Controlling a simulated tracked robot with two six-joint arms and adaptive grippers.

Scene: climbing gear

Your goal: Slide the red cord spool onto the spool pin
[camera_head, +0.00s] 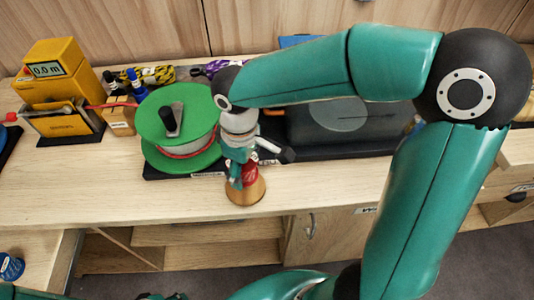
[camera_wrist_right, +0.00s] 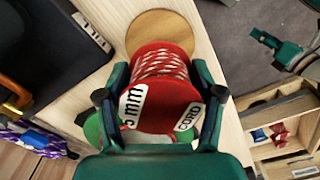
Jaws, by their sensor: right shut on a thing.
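The red cord spool (camera_wrist_right: 160,75), wound with red and white cord and labelled "5 mm" and "CORD", sits between the fingers of my right gripper (camera_wrist_right: 160,105), which is shut on it. In the head view the spool (camera_head: 250,175) shows only in part below my right gripper (camera_head: 240,165). A round wooden base (camera_head: 245,194) lies under it near the table's front edge; it also shows beyond the spool in the wrist view (camera_wrist_right: 158,22). No pin shows; whether the spool touches the base is unclear. A teal gripper, seemingly my left (camera_wrist_right: 275,42), is far off.
A green reel (camera_head: 155,120) with a black handle stands close left of my right gripper. A dark grey device (camera_head: 340,125) lies behind it on the right. A yellow meter (camera_head: 55,70) and bottles stand at the left. An open drawer (camera_head: 40,250) is at lower left.

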